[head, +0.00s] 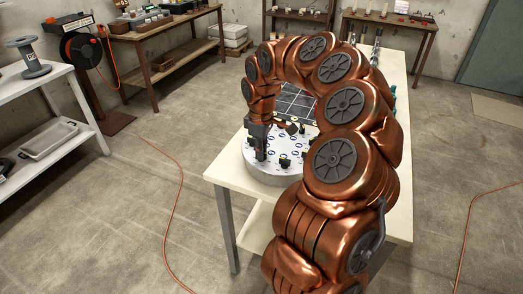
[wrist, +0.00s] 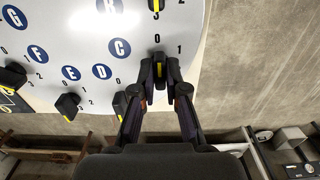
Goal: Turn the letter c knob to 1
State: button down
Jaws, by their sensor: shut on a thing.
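A round white panel (head: 261,176) with several black knobs and blue letter discs sits on a table. In the wrist view the letter C disc (wrist: 120,47) is on the panel, with the digits 0 and 1 near my fingertips. My gripper (wrist: 166,66) points at the panel beside the C disc, its fingertips close together. In the head view my gripper (head: 262,152) reaches down to the panel's left part.
The D disc (wrist: 100,71) and E disc (wrist: 71,73) are near C. One black knob (wrist: 122,103) is right beside my left finger, another (wrist: 68,105) farther left. A knob (wrist: 156,5) with a yellow mark is at the top. The table (head: 228,168) has bare surface left of the panel.

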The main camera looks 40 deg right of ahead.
jog(key=shift+b, duration=0.4)
jog(key=shift+w+d+f+m+b, duration=0.1)
jog(key=shift+f+m+b, duration=0.1)
jog(key=shift+m+b, duration=0.9)
jog(key=m+b, duration=0.3)
jog(key=shift+m+b, duration=0.3)
jog(key=m+b, duration=0.2)
jog(key=m, duration=0.1)
jog(key=shift+r+b, duration=0.1)
jog(key=shift+b, duration=0.25)
jog(key=shift+r+m+b, duration=0.1)
jog(key=shift+m+b, duration=0.6)
jog(key=shift+m, duration=0.7)
jog(key=c, duration=1.2)
grip_release()
